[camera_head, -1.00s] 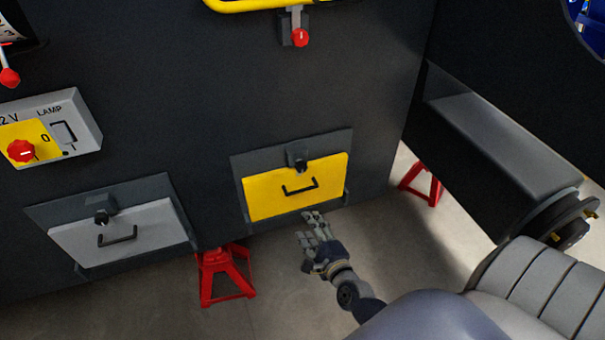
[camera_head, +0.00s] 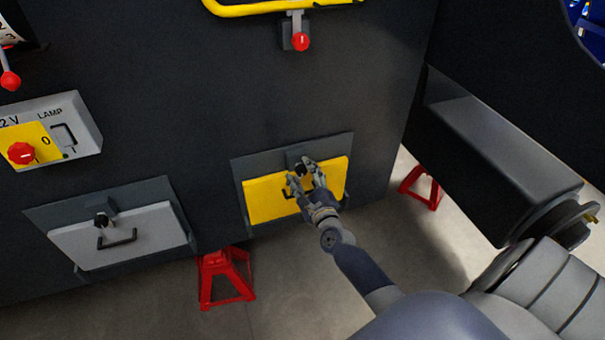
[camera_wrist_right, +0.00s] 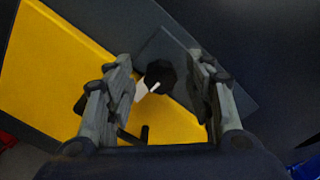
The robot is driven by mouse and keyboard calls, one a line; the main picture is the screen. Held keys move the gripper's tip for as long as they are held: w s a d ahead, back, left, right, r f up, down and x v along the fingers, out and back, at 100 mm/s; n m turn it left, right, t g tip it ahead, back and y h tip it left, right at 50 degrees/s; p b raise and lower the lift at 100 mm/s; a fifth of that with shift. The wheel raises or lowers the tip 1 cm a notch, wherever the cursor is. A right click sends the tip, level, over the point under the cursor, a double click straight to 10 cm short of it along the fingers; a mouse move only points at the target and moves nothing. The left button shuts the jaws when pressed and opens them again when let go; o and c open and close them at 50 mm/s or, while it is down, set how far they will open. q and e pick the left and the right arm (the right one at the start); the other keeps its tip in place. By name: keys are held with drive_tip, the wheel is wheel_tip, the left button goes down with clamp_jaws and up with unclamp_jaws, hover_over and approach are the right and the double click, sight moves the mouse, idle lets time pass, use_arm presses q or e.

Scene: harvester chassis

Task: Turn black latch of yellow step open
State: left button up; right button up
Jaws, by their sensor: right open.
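The yellow step (camera_head: 262,203) is a flat panel in a dark frame, low on the chassis wall. Its black latch (camera_head: 300,168) sits at the top middle of the panel and is partly covered by my right gripper (camera_head: 303,172). In the right wrist view the latch (camera_wrist_right: 160,77) is a round black knob with a light mark, between the two open fingers (camera_wrist_right: 164,85) and beyond them. The yellow step (camera_wrist_right: 55,65) fills the left of that view. The right gripper is open and empty, in front of the latch. My left gripper is not in view.
A grey step (camera_head: 75,245) with its own black latch is to the left. A black handle on the yellow step shows partly behind the gripper. Red stands (camera_head: 222,280) support the chassis. A red-knobbed lever (camera_head: 300,41) is above. A large black box-shaped part (camera_head: 500,150) stands at the right.

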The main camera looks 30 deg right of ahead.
drive_tip(key=shift+w+d, duration=0.1)
drive_tip(key=shift+w, duration=0.15)
drive_tip(key=c, duration=0.9)
drive_tip(key=shift+c, duration=0.8)
